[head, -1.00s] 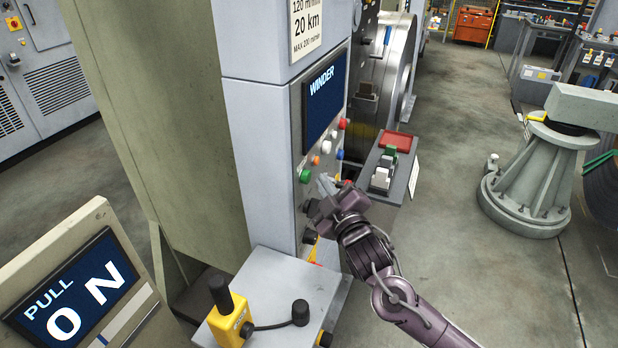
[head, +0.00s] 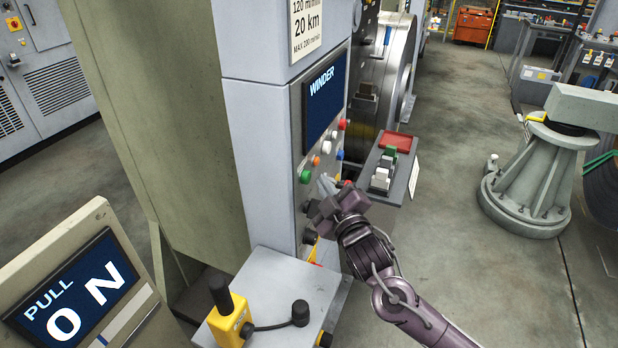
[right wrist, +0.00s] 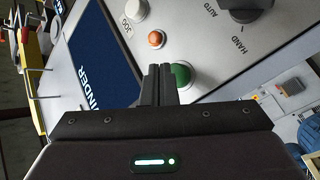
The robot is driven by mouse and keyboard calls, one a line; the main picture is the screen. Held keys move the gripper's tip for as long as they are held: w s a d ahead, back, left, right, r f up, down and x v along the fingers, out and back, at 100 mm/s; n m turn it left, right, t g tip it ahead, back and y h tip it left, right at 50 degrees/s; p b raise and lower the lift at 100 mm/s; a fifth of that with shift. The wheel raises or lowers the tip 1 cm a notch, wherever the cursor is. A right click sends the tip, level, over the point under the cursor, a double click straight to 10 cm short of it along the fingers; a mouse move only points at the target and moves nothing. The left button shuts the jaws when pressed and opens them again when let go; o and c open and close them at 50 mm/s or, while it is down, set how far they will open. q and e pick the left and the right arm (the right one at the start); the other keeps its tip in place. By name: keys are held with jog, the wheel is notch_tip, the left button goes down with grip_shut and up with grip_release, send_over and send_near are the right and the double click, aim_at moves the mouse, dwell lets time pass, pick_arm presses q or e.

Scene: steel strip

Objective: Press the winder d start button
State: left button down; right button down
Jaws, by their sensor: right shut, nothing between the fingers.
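The green button (head: 305,176) is on the front panel of the winder cabinet, below the screen marked WINDER (head: 325,92). My right gripper (head: 325,183) is shut and empty, with its fingers pointing at the panel just right of the green button in the head view. In the right wrist view, the closed fingertips (right wrist: 158,68) are beside the green button (right wrist: 181,74), overlapping its left edge in the picture. A small gap shows in the head view; the exact distance to the panel is hard to tell. The button's label is not readable. My left gripper is not in view.
An orange button (right wrist: 155,39), a white JOG button (right wrist: 135,9) and a black HAND/AUTO selector (right wrist: 247,8) are close by. A red button (head: 342,124) is higher up. A grey ledge (head: 300,280) carries a yellow pendant (head: 230,320).

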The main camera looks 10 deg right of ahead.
jog(key=shift+w+a, duration=0.1)
jog(key=shift+a, duration=0.05)
dwell(0.7)
jog(key=shift+w+a, duration=0.15)
jog(key=shift+a, duration=0.1)
jog(key=shift+w+a, duration=0.35)
jog(key=shift+a, duration=0.15)
dwell(0.9)
jog(key=shift+s+d, duration=0.1)
dwell(0.3)
jog(key=shift+s+d+p, duration=0.3)
jog(key=shift+s+d, duration=0.2)
jog(key=shift+d, duration=0.2)
jog(key=s+d, duration=0.1)
jog(key=s+d+p, duration=0.1)
jog(key=d, duration=0.2)
jog(key=shift+s+d+p, duration=0.1)
jog(key=shift+s+p, duration=0.2)
jog(key=shift+s, duration=0.1)
